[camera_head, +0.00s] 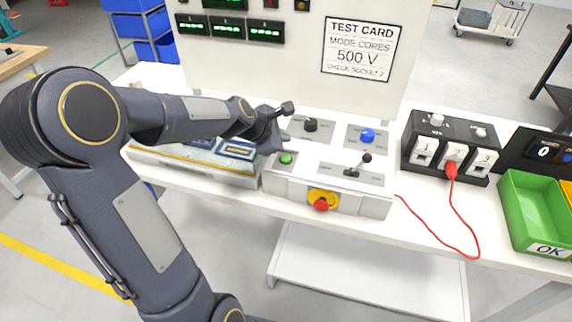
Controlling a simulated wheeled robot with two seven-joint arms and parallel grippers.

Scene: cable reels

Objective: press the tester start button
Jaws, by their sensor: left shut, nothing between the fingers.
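The tester's control panel (330,196) sits on the white bench. A green button (287,158) is on its left part, and I take it to be the start button. My left gripper (278,147) is shut and empty, just above and to the left of the green button. I cannot tell whether the fingertips touch it. My right gripper is not in view.
A test card (361,48) hangs on the upright panel behind. A black socket box (450,146) with a red plug and lead (476,238) stands to the right. A green OK bin (531,212) is at the far right. A flat device (200,165) lies under my left arm.

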